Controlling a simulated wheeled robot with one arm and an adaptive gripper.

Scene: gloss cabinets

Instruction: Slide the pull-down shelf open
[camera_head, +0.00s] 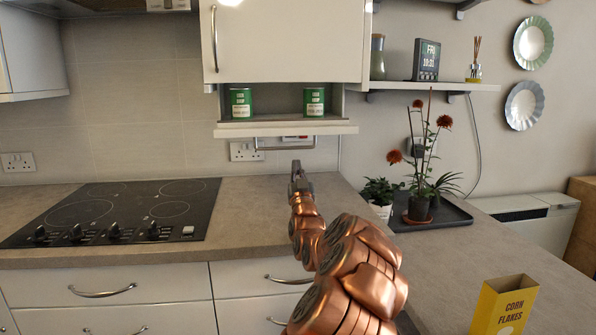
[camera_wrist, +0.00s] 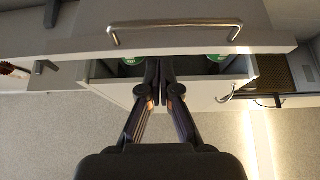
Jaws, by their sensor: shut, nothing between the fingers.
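The pull-down shelf (camera_head: 285,129) is a pale board just below the wall cabinet, with two green cans standing on it. A thin metal bar handle (camera_head: 285,148) hangs at its underside. In the wrist view the shelf's front board (camera_wrist: 70,47) crosses the top, with the bar handle (camera_wrist: 175,27) on it. My gripper (camera_head: 297,168) is below the handle in the head view, its fingers closed and empty. In the wrist view the fingertips (camera_wrist: 166,63) come together near the board's edge, apart from the bar. Contact with the board cannot be told.
The wall cabinet (camera_head: 285,40) is above the shelf, its door closed. A black hob (camera_head: 120,210) lies in the worktop (camera_head: 265,195) at left. Potted plants on a dark tray (camera_head: 450,213) stand at right. A yellow corn flakes box (camera_head: 503,305) is at front right.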

